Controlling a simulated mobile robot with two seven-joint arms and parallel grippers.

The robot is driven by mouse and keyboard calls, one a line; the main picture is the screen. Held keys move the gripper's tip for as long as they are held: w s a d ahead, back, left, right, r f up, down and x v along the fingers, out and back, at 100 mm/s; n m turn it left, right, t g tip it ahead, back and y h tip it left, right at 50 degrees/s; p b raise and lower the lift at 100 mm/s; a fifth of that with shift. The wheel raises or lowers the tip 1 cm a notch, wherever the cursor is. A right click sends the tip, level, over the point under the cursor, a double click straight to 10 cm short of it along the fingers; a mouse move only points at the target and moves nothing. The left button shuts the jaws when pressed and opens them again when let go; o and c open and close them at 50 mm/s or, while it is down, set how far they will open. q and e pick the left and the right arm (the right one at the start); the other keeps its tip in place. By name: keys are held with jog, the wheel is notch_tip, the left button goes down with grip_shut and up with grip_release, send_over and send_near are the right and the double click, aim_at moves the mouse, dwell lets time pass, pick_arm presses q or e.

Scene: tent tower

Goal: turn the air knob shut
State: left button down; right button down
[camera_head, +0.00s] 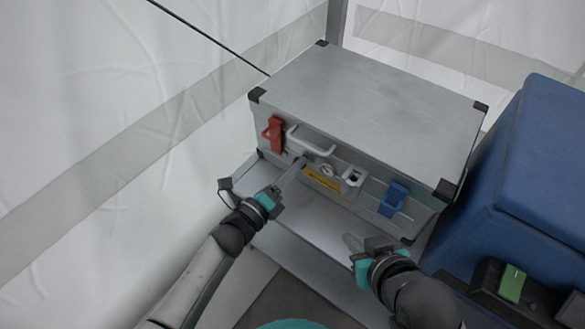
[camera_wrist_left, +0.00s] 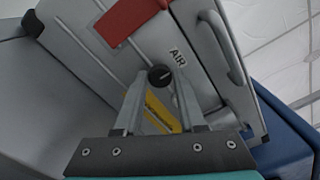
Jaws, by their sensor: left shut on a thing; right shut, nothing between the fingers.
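The air knob (camera_wrist_left: 160,76) is small, round and black, on the front of a grey metal case (camera_head: 375,90), beside the printed word AIR (camera_wrist_left: 179,57). My left gripper (camera_wrist_left: 160,80) is shut on the knob, with one fingertip on each side of it in the left wrist view. In the head view the left gripper (camera_head: 301,162) reaches the case front just below the handle (camera_head: 311,140), and its fingers mostly hide the knob. My right gripper (camera_head: 348,240) is shut and empty in front of the case, apart from it.
A light shelf (camera_head: 310,230) lies under the case. A blue box (camera_head: 540,170) stands close at the right. White tent walls (camera_head: 90,100) rise behind and left.

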dwell(0.3)
pick_arm(q)
jog(key=c, duration=0.5)
grip_release()
jog(key=p+v, duration=0.4)
jog(key=v, duration=1.1)
jog(key=shift+s+a, duration=0.1)
jog(key=shift+s, duration=0.05)
pick_arm(e)
jog(key=s+d+f+g+h, duration=0.2)
jog(key=s+d+f+g, duration=0.1)
jog(key=s+d+g, duration=0.1)
jog(key=shift+d+m, duration=0.25)
jog(key=shift+m, duration=0.05)
jog(key=shift+a+f, duration=0.1)
